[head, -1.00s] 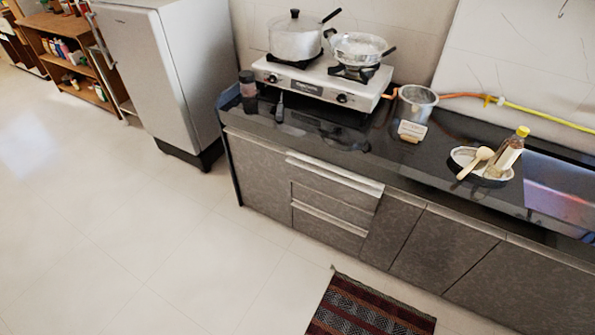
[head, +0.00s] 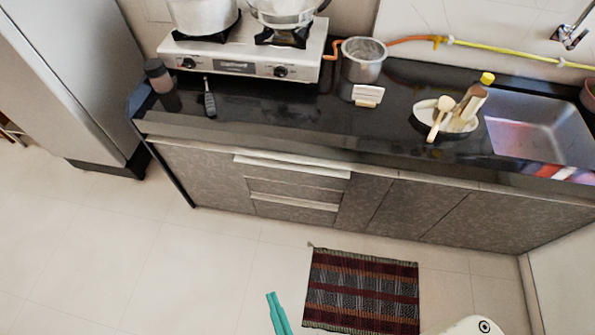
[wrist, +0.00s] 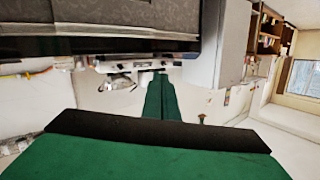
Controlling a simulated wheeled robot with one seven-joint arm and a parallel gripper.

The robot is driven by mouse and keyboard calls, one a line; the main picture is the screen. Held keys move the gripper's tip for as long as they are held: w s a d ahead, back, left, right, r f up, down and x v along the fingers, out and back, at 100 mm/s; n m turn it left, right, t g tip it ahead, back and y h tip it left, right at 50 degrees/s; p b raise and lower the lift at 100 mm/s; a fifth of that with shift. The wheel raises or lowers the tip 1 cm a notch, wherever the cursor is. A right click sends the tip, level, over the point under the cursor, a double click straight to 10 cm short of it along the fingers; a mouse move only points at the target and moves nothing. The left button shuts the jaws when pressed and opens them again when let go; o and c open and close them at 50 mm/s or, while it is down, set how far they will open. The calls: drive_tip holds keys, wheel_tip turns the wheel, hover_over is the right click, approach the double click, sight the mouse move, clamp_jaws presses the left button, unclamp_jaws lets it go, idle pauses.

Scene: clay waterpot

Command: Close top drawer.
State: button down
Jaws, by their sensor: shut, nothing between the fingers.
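The top drawer (head: 292,174) is in the grey counter front, below the stove, with a pale handle strip along its upper edge. The strip looks wider than those below and seems to stand out a little from the front, so the drawer looks slightly open; how far I cannot tell. My gripper (head: 272,296) shows as teal fingers low in the head view, over the floor in front of the drawers and well apart from them. In the wrist view my gripper (wrist: 160,76) is shut and empty, its green fingers together.
A striped mat (head: 362,290) lies on the floor right of my gripper. The fridge (head: 70,80) stands at the left.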

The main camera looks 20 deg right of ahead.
drive_tip(key=w+d+f+m+h, duration=0.3)
drive_tip(key=w+d+f+m, duration=0.2)
drive_tip(key=w+m, duration=0.35)
drive_tip(key=w+d+f+m+g+h, duration=0.1)
drive_tip(key=w+d+f+m+h, duration=0.2)
drive_tip(key=w+d+f+m, duration=0.5)
drive_tip(key=w+d+f+m+h, duration=0.2)
drive_tip(key=w+f+m+h, duration=0.3)
drive_tip(key=w, duration=0.6)
drive_tip(key=w+d, duration=0.3)
drive_tip(key=w, duration=0.3)
drive_tip(key=w+d+r+m+y, duration=0.1)
drive_tip(key=w+d, duration=0.3)
drive_tip(key=w, duration=0.1)
drive_tip(key=shift+w+d+r, duration=0.15)
drive_tip(key=shift+w+r, duration=0.15)
drive_tip(key=shift+w, duration=0.05)
